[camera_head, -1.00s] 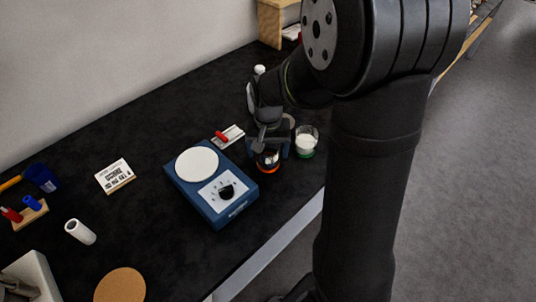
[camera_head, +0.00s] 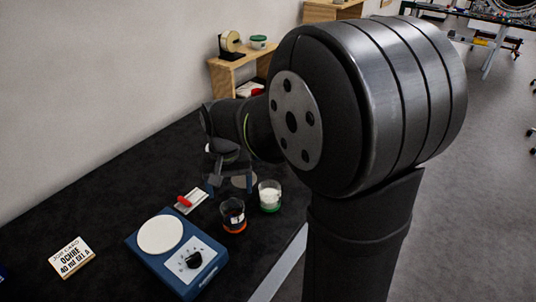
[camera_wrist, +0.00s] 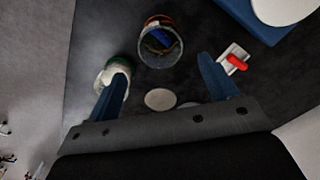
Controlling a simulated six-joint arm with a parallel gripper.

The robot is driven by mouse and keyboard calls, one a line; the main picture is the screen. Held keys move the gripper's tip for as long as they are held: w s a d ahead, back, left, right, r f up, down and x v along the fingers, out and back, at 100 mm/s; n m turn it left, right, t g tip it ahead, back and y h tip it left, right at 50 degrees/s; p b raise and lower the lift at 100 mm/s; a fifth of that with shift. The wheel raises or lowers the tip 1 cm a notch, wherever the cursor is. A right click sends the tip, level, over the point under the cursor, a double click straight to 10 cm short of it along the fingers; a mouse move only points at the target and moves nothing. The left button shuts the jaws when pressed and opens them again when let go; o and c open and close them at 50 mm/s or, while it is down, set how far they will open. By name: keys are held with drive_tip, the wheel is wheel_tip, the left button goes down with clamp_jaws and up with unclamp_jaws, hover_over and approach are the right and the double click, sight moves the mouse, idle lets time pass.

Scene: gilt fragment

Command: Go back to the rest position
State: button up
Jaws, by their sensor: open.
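My gripper (camera_head: 226,183) is open above the black table (camera_head: 100,215), behind the jars in the head view. In the wrist view my gripper (camera_wrist: 163,85) shows its two blue fingers spread wide with nothing held between them. A glass jar with an orange base and dark contents (camera_head: 233,215) stands just in front of it; the same jar (camera_wrist: 160,42) lies beyond the fingertips in the wrist view. A jar of white contents with a green base (camera_head: 270,196) stands to its right. It also shows by the left finger in the wrist view (camera_wrist: 117,70).
A blue device with a round white plate (camera_head: 160,235) and a knob stands front left of the gripper. A small white holder with a red piece (camera_head: 190,201) lies behind it. A job card (camera_head: 72,258) stands at left. A wooden shelf (camera_head: 235,70) stands at the back.

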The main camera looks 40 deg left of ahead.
sight(236, 204)
drive_tip(key=shift+f, duration=4.05)
wheel_tip(236, 204, up, 7)
drive_tip(key=shift+f, duration=0.15)
drive_tip(key=shift+f, duration=5.15)
wheel_tip(236, 204, up, 12)
wheel_tip(236, 204, down, 12)
drive_tip(key=shift+f, duration=0.1)
wheel_tip(236, 204, up, 4)
drive_tip(key=shift+r, duration=0.2)
drive_tip(key=shift+w+d+r, duration=0.2)
drive_tip(key=shift+w+d, duration=0.05)
drive_tip(key=shift+d, duration=0.2)
